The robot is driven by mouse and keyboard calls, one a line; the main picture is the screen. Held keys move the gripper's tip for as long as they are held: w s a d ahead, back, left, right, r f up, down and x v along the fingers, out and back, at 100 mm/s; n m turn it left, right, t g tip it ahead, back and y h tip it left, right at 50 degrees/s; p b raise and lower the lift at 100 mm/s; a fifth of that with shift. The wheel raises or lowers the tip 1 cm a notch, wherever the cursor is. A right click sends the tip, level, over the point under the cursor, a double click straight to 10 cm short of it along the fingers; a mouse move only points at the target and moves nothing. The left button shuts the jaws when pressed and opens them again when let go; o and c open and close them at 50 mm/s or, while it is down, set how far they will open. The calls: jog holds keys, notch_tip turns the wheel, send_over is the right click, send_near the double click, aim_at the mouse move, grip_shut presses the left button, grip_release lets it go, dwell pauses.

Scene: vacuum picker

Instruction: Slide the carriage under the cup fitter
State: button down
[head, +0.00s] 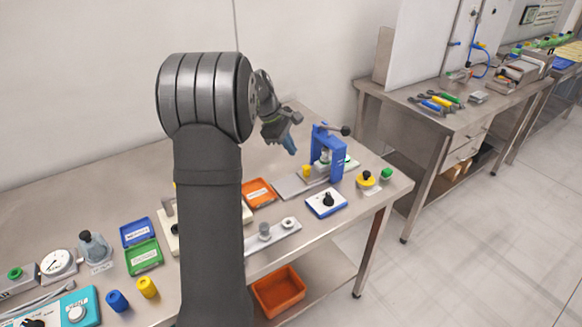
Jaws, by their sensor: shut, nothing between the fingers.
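The cup fitter (333,155) is the blue upright press with a black-knobbed lever, at the right part of the bench. A pale flat track (287,187) runs from its left side in to its foot. A small grey block, which looks like the carriage (314,179), sits on the track close to the press, with a yellow piece (306,171) beside or on it. Whether it is directly under the press head is too small to tell. My gripper (290,146) is shut and empty, with blue fingertips, in the air left of the press and above the track.
A blue-and-white box with a black knob (327,202) stands in front of the press. A yellow button (367,180) and a green one (386,175) stand to its right. An orange tray (259,193) lies left of the track. My arm hides part of the bench.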

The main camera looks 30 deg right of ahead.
jog(key=a+f+n+t+h, duration=0.2)
jog(key=a+f+n+h, duration=0.25)
jog(key=a+n, duration=0.5)
jog(key=n, duration=0.2)
send_near(304, 174)
jog(key=f, duration=0.4)
jog(key=shift+s+a, duration=0.1)
jog(key=shift+a, duration=0.2)
jog(key=d, duration=0.3)
jog(key=shift+d+f, duration=0.25)
jog(key=shift+f, duration=0.05)
jog(key=shift+d, duration=0.5)
